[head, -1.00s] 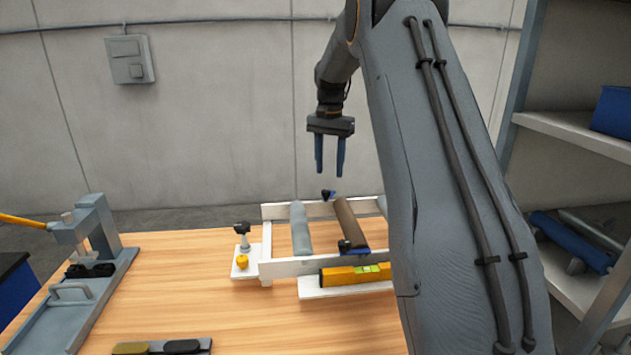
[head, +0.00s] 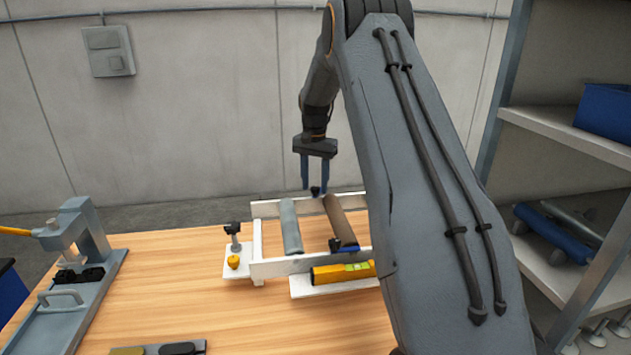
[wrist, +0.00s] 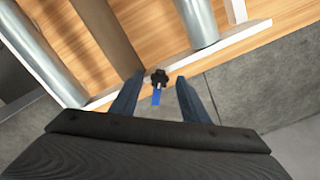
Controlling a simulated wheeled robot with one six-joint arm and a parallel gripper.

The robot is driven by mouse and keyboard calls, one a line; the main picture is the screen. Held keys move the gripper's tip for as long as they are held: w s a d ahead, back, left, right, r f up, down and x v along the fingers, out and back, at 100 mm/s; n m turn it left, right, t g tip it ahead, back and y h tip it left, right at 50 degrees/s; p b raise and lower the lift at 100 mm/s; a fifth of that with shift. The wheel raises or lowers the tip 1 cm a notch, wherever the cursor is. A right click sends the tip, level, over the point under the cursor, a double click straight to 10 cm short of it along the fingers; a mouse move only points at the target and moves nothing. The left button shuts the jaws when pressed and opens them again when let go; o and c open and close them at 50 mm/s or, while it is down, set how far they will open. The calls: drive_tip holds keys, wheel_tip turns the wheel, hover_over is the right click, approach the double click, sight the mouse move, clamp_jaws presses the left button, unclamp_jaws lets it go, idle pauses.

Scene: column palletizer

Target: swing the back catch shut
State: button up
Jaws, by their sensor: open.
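The back catch (head: 316,191) is a small black knob on the back rail of the white frame (head: 285,268), near the far end of the brown roller (head: 343,216). In the wrist view the back catch (wrist: 159,76) shows its black knob with a short blue lever (wrist: 156,97) that sticks out from the rail toward my gripper's palm. My gripper (head: 315,183) points down at the back rail, open and empty. In the wrist view the knob and lever lie between its two fingers, with gaps on both sides. I cannot tell whether the fingertips are down at lever height.
A front catch (head: 345,246) with a blue lever sits on the front rail. A grey roller (head: 291,226) lies beside the brown one. A yellow level (head: 342,272) lies in front. A grey press (head: 78,248) stands left. Shelves (head: 552,135) stand right.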

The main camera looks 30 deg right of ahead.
clamp_jaws()
idle(0.3)
drive_tip(key=m+b, duration=0.2)
drive_tip(key=m, duration=0.2)
drive_tip(key=shift+m+b, duration=0.35)
drive_tip(key=shift+m, duration=0.05)
drive_tip(key=m+b, duration=0.1)
drive_tip(key=m, duration=0.4)
drive_tip(key=shift+b, duration=0.35)
drive_tip(key=shift+m, duration=0.3)
unclamp_jaws()
